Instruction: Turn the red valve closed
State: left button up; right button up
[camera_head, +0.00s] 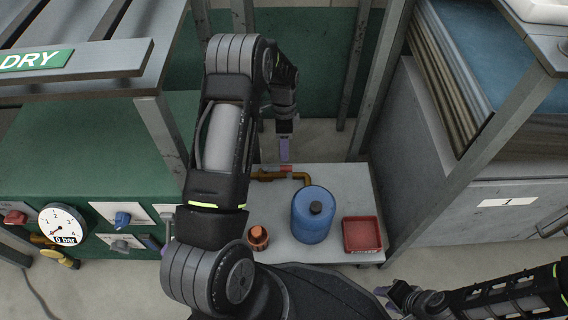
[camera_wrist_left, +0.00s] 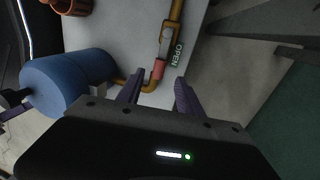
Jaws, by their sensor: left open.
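The red valve handle (camera_head: 286,169) sits on a yellow-brown pipe at the back of the grey table. In the left wrist view the red handle (camera_wrist_left: 158,69) lies just beyond my fingertips, beside a green OPEN label (camera_wrist_left: 178,55). My left gripper (camera_head: 284,156) points down over the table's back edge near the valve. In the wrist view my left gripper (camera_wrist_left: 156,84) has its purple fingers apart, with nothing held between them. My right gripper (camera_head: 384,293) is low at the bottom of the head view, partly cut off, and its jaw opening is unclear.
A blue canister (camera_head: 312,222), a copper-coloured cup (camera_head: 258,238) and a red tray (camera_head: 361,235) stand on the table (camera_head: 275,207). A green bench with a gauge (camera_head: 62,224) and blue knobs is at left. Metal posts and a grey cabinet (camera_head: 480,207) flank the table.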

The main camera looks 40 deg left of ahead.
aim_at(284, 166)
pick_arm(q)
jog(key=f, duration=0.2)
jog(key=f+b, duration=0.1)
jog(key=f, duration=0.1)
jog(key=s+f+b, duration=0.1)
jog(key=f, duration=0.2)
jog(key=shift+s+d+f, duration=0.1)
jog(key=shift+d, duration=0.3)
grip_shut()
dwell(1.0)
